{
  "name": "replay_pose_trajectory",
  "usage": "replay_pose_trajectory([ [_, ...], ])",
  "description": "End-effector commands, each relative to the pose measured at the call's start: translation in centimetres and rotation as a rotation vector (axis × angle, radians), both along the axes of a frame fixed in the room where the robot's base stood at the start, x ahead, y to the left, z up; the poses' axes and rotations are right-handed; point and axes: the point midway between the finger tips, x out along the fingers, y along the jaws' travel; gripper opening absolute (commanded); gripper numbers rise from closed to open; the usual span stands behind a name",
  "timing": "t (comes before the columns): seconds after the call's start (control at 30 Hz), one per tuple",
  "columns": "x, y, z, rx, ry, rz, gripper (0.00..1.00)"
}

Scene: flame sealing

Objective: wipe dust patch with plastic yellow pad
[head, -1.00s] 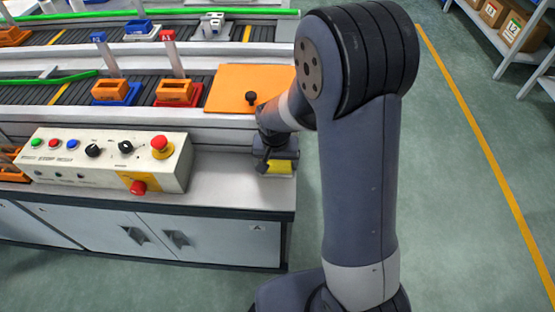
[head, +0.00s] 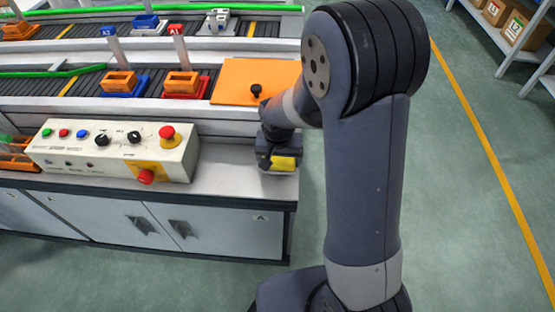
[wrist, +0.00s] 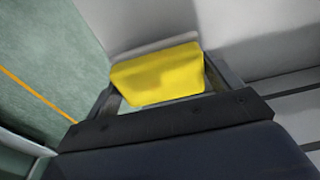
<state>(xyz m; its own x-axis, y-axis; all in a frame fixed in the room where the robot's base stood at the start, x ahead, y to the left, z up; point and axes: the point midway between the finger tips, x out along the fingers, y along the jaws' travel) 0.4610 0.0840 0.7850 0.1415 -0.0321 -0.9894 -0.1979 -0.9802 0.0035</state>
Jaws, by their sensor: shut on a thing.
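The yellow plastic pad (head: 284,163) is at the right end of the pale counter, near its front right corner. My gripper (head: 279,156) is shut on it from above. In the wrist view the pad (wrist: 158,75) sits between the two fingers of my gripper (wrist: 163,82), with a finger against each side. A pale grey strip shows along the pad's far edge. The pad is low over the counter top (head: 228,170); I cannot tell whether it touches. I cannot make out a dust patch; the pad and gripper may hide it.
A control box (head: 115,150) with buttons and a red knob stands on the counter to the left. Behind are an orange plate (head: 240,80) with a black knob and conveyors carrying blue and red trays. Right of the counter is open green floor (head: 470,230).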

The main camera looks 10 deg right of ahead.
Motion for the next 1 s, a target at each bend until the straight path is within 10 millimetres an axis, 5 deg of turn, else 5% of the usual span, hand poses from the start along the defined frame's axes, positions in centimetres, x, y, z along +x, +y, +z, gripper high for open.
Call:
replay_pose_trajectory([
  [0.03,0.2,-0.1,1.6,0.003,-0.009,-0.001,0.64],
  [0.6,0.6,-0.9,6.5,0.002,-0.006,-0.001,0.64],
  [1.0,0.6,-1.0,7.0,0.002,-0.005,0.0,0.64],
])
